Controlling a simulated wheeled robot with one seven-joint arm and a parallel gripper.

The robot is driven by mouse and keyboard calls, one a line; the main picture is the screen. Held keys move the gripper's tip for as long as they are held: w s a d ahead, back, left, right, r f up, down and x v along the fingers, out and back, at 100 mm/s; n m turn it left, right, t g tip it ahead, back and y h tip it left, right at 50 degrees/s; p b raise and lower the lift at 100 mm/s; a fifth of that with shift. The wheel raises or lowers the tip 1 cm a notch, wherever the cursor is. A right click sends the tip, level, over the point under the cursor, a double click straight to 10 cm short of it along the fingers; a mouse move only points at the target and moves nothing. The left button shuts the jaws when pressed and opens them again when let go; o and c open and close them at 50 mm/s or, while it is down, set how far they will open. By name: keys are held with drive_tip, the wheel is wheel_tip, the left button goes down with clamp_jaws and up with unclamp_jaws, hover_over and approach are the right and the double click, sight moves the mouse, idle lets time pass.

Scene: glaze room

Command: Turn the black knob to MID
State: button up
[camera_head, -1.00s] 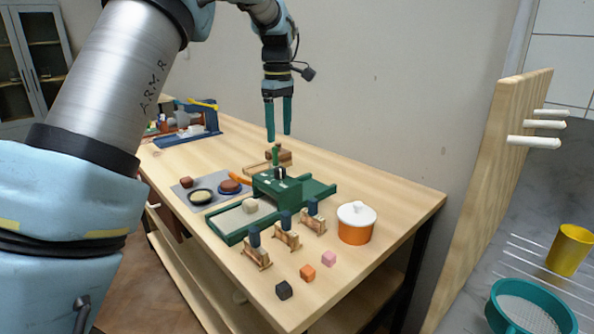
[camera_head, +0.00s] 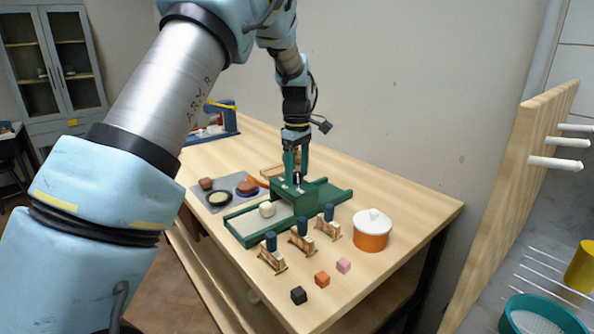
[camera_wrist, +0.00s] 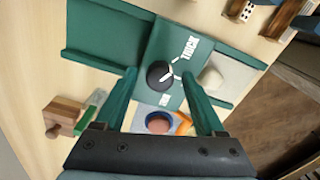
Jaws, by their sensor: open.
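The black knob (camera_wrist: 158,74) sits on the top face of the green machine housing (camera_wrist: 180,50). White marks fan out beside the knob, with THICK lettering at one end and THIN at the other. Which mark its pointer lines up with is not clear. My gripper (camera_wrist: 159,76) is open, with one green finger on each side of the knob in the wrist view. In the head view my gripper (camera_head: 296,174) points down just above the housing (camera_head: 295,200), fingertips close around the knob (camera_head: 297,180). Contact cannot be told.
A pale block (camera_head: 267,209) lies on the machine's bed. Several blue-topped wooden tools (camera_head: 300,242), small cubes (camera_head: 322,279) and a white-lidded orange pot (camera_head: 371,231) stand in front and to the right. A grey mat (camera_head: 228,204) with round items lies to the left.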

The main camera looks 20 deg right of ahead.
clamp_jaws()
idle(0.4)
drive_tip(key=shift+m, duration=0.4)
drive_tip(key=m, duration=0.5)
drive_tip(key=shift+m, duration=0.3)
drive_tip(key=m, duration=0.5)
drive_tip(key=shift+p, duration=0.35)
drive_tip(key=shift+m, duration=0.3)
unclamp_jaws()
